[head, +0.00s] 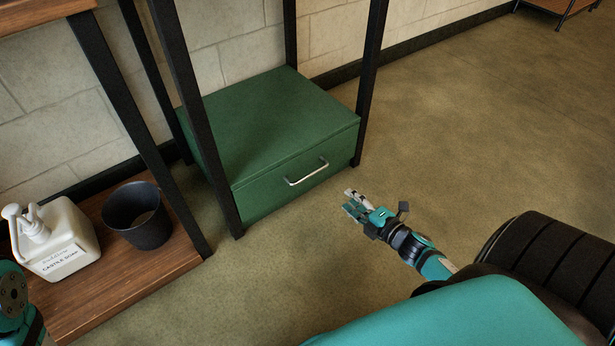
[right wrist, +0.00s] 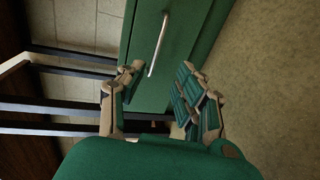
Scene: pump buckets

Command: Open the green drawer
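The green drawer (head: 295,185) is the front of a low green cabinet between black metal legs. It looks shut. Its silver bar handle (head: 307,173) is on the front face; in the right wrist view the handle (right wrist: 158,45) lies ahead of the fingers. My right gripper (head: 350,201) is in front of the drawer, to the right of and below the handle in the head view, apart from it. Its fingers (right wrist: 158,85) are spread with nothing between them. Of my left arm only a part shows at the lower left edge; its gripper is out of view.
A wooden shelf (head: 120,275) at the left holds a white soap pump bottle (head: 62,240) and a dark bucket (head: 140,215). Black frame legs (head: 197,115) stand beside the cabinet. The floor (head: 460,130) right of the drawer is clear.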

